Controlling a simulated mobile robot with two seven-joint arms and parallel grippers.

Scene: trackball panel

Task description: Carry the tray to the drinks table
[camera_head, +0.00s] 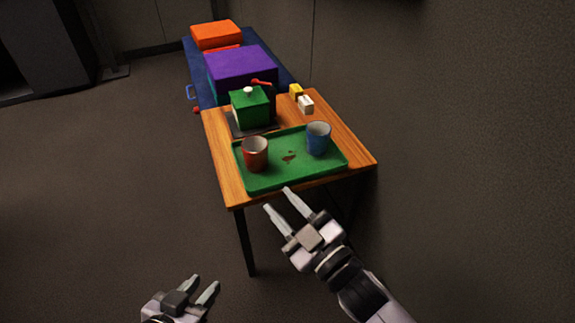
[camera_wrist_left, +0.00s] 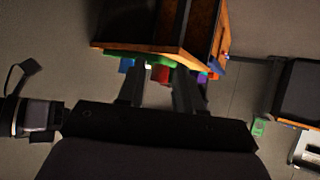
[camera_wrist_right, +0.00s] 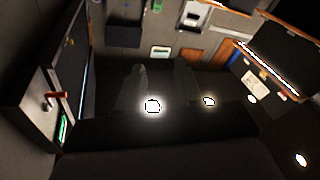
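The green tray (camera_head: 262,182) lies on the near part of a wooden table (camera_head: 228,180) in the head view. A red mug (camera_head: 255,155) stands at its left and a blue mug (camera_head: 318,139) at its right, with a small brown patch between them. My right gripper (camera_head: 278,200) is open and empty, just short of the table's front edge and apart from the tray. My left gripper (camera_head: 203,283) is open and empty, lower and further left, well away from the tray. Which table is the drinks table I cannot tell.
A green box (camera_head: 251,108) with a white knob stands behind the tray. A yellow block (camera_head: 296,91) and a white block (camera_head: 306,105) are beside it. A purple box (camera_head: 240,64) and an orange box (camera_head: 216,35) are further back. Floor at left is clear.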

